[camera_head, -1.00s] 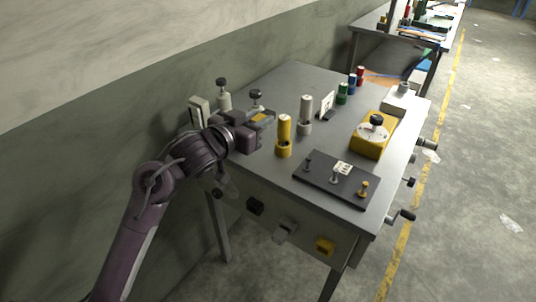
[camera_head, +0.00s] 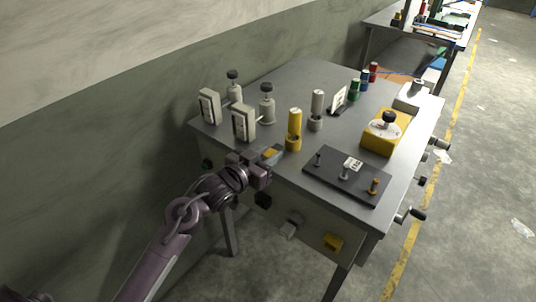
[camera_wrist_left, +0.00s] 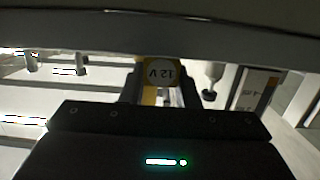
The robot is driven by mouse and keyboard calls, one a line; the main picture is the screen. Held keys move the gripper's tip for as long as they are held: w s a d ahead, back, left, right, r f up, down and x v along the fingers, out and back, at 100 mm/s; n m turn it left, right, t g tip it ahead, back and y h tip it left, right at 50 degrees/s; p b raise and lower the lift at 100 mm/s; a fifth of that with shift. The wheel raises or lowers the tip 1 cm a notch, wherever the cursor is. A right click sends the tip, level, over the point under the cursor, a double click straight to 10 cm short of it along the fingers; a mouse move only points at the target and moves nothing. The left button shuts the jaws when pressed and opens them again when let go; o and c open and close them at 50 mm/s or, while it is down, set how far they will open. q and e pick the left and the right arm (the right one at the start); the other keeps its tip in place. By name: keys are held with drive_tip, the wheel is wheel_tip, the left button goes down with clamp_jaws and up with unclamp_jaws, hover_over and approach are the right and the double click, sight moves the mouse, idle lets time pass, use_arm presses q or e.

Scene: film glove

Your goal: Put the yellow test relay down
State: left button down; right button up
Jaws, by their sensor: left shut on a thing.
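The yellow test relay (camera_head: 271,153) shows as a small yellow block at the tip of my left gripper (camera_head: 262,166), by the table's near left edge. In the left wrist view the relay (camera_wrist_left: 160,72) sits between the two dark fingers and bears an upside-down "12 V" label. My left gripper (camera_wrist_left: 160,88) is shut on it. Whether the relay touches the table cannot be told. My right gripper is not in view.
The grey table (camera_head: 292,82) holds two white meter boxes (camera_head: 243,123), a yellow cylinder (camera_head: 294,128), a grey cylinder (camera_head: 317,109), a dark plate with posts (camera_head: 347,179) and a yellow box with a black knob (camera_head: 382,136). Knobs and a crank (camera_head: 411,215) stick out on the right side.

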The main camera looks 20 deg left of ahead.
use_arm(q)
drive_tip(key=shift+f, duration=0.1)
drive_tip(key=c, duration=1.1)
unclamp_jaws()
drive_tip(key=shift+s, duration=0.15)
drive_tip(key=v, duration=1.1)
drive_tip(key=shift+s+b, duration=0.35)
drive_tip(key=shift+b, duration=0.1)
drive_tip(key=shift+a, duration=0.15)
